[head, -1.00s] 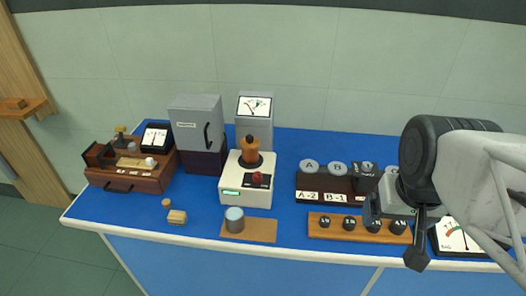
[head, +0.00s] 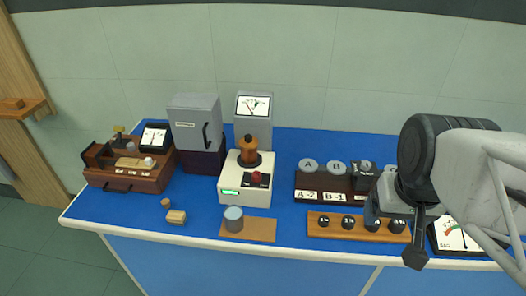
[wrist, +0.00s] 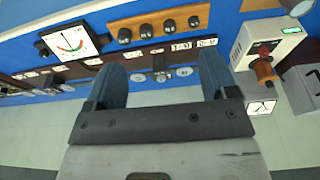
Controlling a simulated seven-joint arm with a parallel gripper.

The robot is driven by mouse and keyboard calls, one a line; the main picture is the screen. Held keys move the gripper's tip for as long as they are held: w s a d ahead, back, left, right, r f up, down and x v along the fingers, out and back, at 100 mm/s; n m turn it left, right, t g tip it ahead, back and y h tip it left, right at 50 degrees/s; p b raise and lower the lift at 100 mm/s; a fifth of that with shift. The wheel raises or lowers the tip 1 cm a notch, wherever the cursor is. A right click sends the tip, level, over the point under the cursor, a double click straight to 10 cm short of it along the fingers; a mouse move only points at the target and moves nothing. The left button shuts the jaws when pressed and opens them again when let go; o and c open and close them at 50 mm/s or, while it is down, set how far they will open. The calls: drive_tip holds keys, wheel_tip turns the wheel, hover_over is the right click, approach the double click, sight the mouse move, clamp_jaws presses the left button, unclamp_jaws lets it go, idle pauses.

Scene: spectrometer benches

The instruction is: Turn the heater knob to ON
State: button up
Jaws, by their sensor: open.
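A white instrument box (head: 232,190) stands mid-bench with a copper-orange cylinder (head: 254,150) on top. On its front are a red knob (head: 256,177) on a dark panel and a lit green display (head: 230,192). No ON mark is readable, and I cannot tell the knob's setting. The wrist view also shows the white box (wrist: 243,45) and red knob (wrist: 263,51) at the upper right. My gripper (head: 392,228) is over the right front of the bench, well right of the box. In the wrist view my gripper (wrist: 162,80) is open, with nothing between its fingers.
A wooden strip with several black knobs (head: 324,222) and a dark rack with labelled discs (head: 309,167) are near my gripper. A dial meter (head: 455,237) stands at the right. A grey cylinder (head: 234,219) on a wooden board lies in front of the box.

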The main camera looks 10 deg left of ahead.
drive_tip(key=shift+w+a, duration=0.15)
drive_tip(key=shift+w, duration=0.1)
drive_tip(key=c, duration=0.3)
drive_tip(key=n+g, duration=0.3)
drive_tip(key=n, duration=1.5)
hover_over(257, 174)
drive_tip(key=f, duration=0.9)
drive_tip(key=shift+d+f, duration=0.1)
drive_tip(key=shift+d, duration=0.2)
drive_tip(key=shift+c, duration=0.2)
drive_tip(key=shift+w+a+f, duration=0.1)
drive_tip(key=shift+a+f, duration=0.15)
drive_tip(key=shift+a, duration=0.2)
drive_tip(key=shift+f, duration=0.1)
drive_tip(key=shift+f, duration=3.8)
